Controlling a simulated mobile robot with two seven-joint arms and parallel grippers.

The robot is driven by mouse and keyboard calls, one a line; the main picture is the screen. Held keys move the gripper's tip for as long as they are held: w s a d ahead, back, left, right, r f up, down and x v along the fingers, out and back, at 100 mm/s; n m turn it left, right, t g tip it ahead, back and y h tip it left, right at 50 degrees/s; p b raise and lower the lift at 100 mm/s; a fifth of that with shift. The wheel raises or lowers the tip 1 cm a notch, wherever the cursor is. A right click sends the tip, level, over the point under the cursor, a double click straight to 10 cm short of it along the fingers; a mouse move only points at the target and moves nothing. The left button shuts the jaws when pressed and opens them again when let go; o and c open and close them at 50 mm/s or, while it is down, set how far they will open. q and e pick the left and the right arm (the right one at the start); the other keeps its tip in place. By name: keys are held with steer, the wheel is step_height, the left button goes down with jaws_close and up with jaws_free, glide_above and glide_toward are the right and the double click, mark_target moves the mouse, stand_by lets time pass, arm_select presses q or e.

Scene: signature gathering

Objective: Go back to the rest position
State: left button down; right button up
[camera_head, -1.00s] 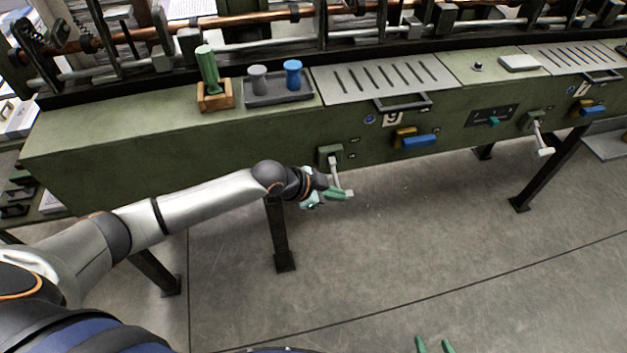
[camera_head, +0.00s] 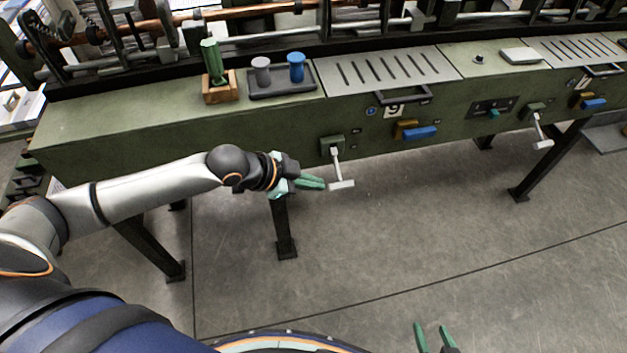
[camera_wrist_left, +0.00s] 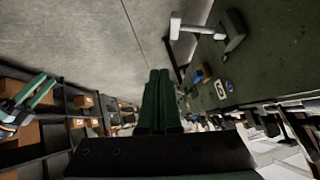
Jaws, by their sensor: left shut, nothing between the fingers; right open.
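My left gripper (camera_head: 312,183) is in front of the green machine (camera_head: 150,138), beside a crank handle (camera_head: 338,170) with a pale grip. The gripper is left of the handle and apart from it. Its green fingers are shut and empty; they also show together in the left wrist view (camera_wrist_left: 161,98). The handle shows at the top of that view (camera_wrist_left: 196,28). My right gripper (camera_head: 434,336) is at the bottom edge of the head view, with its two green fingers apart; its arm is out of view.
On the machine top are a green-handled tool in a wooden block (camera_head: 220,90) and a dark tray (camera_head: 257,92) holding a grey and a blue piece. A blue lever (camera_head: 420,132) and a second crank (camera_head: 541,131) stick out further right. The floor (camera_head: 400,240) is clear.

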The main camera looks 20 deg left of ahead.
stand_by(0.3)
arm_select(q)
steer(key=s+d+f+n+t+p, duration=0.1)
steer(key=s+d+f+n+t, duration=0.1)
steer(key=s+d+f+n, duration=0.3)
steer(key=s+a+f+n+y+p, duration=0.1)
steer(key=s+a+f+n+y, duration=0.3)
steer(key=s+f, duration=0.4)
steer(key=s+a+n, duration=0.1)
steer(key=s, duration=0.3)
steer(key=shift+a+t, duration=0.3)
steer(key=shift+a, duration=0.1)
